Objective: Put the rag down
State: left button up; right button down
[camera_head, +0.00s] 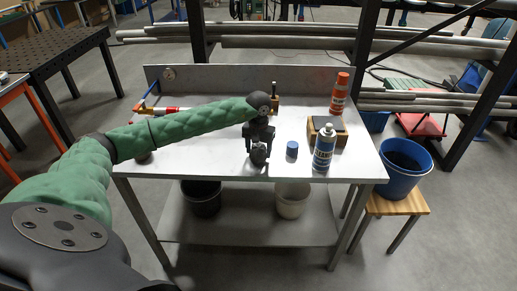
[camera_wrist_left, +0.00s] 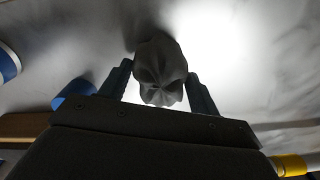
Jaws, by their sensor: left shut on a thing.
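The rag (camera_head: 260,156) is a crumpled dark grey bundle over the front middle of the white worktable (camera_head: 200,150). My left gripper (camera_head: 259,146) points down and is shut on it. In the left wrist view the rag (camera_wrist_left: 161,72) bulges between the two dark fingers of the left gripper (camera_wrist_left: 160,88). I cannot tell whether the rag's underside touches the tabletop. My right gripper is not in view.
A blue cap (camera_head: 292,149) lies just right of the rag. The front-left tabletop is mostly clear.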

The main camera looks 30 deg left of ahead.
pick_arm(q)
jog(key=shift+f, duration=0.45)
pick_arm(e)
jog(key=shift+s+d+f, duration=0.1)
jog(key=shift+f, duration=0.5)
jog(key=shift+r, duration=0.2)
pick_arm(q)
jog(key=shift+f, duration=0.1)
jog(key=o, duration=0.9)
jog(key=shift+o, duration=0.2)
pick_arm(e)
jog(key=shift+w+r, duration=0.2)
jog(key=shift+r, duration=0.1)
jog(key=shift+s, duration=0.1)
